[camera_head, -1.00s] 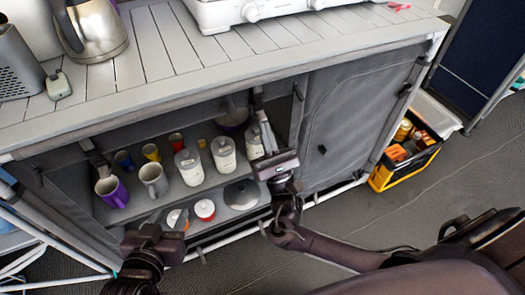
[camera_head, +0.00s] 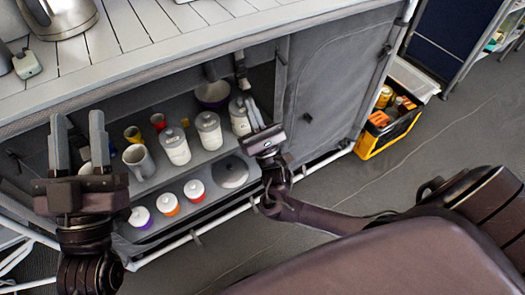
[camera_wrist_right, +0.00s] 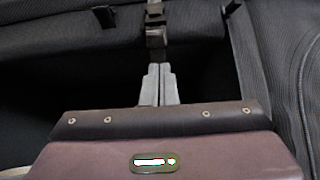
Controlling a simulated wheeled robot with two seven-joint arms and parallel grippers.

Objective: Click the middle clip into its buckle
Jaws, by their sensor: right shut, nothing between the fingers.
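The middle strap with its dark clip hardware (camera_head: 241,72) hangs from the top edge of the cabinet opening. In the right wrist view the buckle (camera_wrist_right: 156,38) sits on this strap, just beyond my fingertips; I cannot tell whether clip and buckle are joined. My right gripper (camera_head: 252,104) is shut and empty, its fingers pointing up just below the strap. Its closed fingers (camera_wrist_right: 159,70) also show in the right wrist view, close under the buckle; contact is unclear. My left gripper (camera_head: 78,122) is open and empty, fingers up, in front of the cabinet's left part.
Shelves hold white canisters (camera_head: 174,146), a grey mug (camera_head: 139,161), a purple bowl (camera_head: 213,94) and small lidded jars (camera_head: 194,190). A grey fabric door (camera_head: 335,85) covers the right side. A black-and-yellow crate (camera_head: 388,125) stands on the floor at right. A kettle (camera_head: 62,15) is on the countertop.

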